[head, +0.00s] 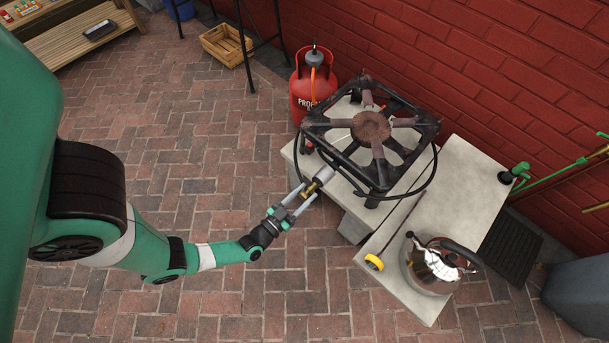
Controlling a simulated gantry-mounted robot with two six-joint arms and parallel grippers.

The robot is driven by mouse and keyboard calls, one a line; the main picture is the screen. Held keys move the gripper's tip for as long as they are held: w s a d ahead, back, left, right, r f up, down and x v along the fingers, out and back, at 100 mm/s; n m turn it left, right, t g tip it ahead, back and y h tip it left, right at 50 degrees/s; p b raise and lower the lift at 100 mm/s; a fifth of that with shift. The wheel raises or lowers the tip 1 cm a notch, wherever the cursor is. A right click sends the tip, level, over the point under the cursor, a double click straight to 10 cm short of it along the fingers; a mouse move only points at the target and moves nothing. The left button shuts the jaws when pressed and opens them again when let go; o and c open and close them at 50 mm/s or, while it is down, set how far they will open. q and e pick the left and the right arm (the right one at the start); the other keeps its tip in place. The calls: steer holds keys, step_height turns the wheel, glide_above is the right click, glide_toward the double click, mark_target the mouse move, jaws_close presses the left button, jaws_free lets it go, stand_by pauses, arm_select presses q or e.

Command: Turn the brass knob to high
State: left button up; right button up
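The brass knob (310,189) is small and sits at the near left side of the black burner stand (369,127), beside a grey cylindrical fitting (322,174). My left gripper (309,192) reaches it from the lower left. Its two fingers are apart, with the brass knob between their tips. I cannot tell whether the fingers press on the knob or only stand around it. The knob's setting marks are too small to read. My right gripper is not in view.
The burner stands on a pale slab (297,152). A red propane bottle (313,88) stands behind it. A steel kettle (431,266) and a yellow-ended item (374,262) are on the right slab. A black hose loops around the burner. Brick floor is open at left.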

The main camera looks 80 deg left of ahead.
arm_select(q)
jaws_close()
